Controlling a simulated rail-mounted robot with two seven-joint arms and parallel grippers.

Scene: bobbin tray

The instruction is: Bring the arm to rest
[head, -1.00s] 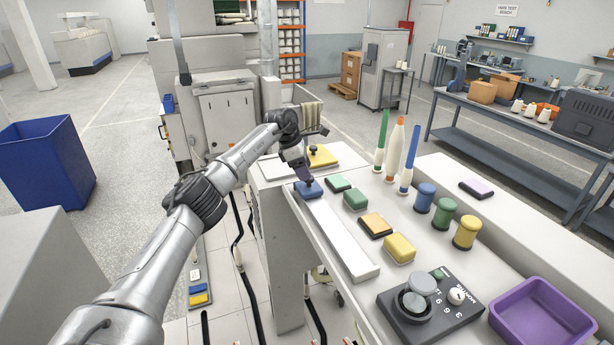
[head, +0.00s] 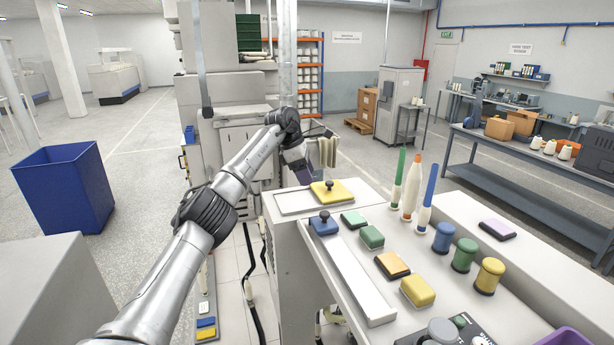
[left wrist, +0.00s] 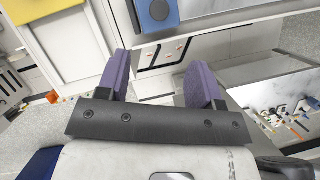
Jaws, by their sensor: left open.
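My left arm (head: 245,172) reaches in from the left in the head view. My left gripper (head: 301,172) is up behind the work table's far left end, apart from the blue knobbed block. In the left wrist view its two purple fingers (left wrist: 160,78) stand wide apart with nothing between them. The blue knobbed block (head: 323,224) sits at the far end of the white strip (head: 358,283). It also shows in the left wrist view (left wrist: 158,14), beyond the fingertips. My right gripper is not in view.
A yellow knobbed plate (head: 332,194) lies on the cabinet top near the gripper. Green, orange and yellow blocks, several bobbins and three tall cones (head: 412,188) stand on the work table. A blue bin (head: 62,186) is at far left, with open floor beside it.

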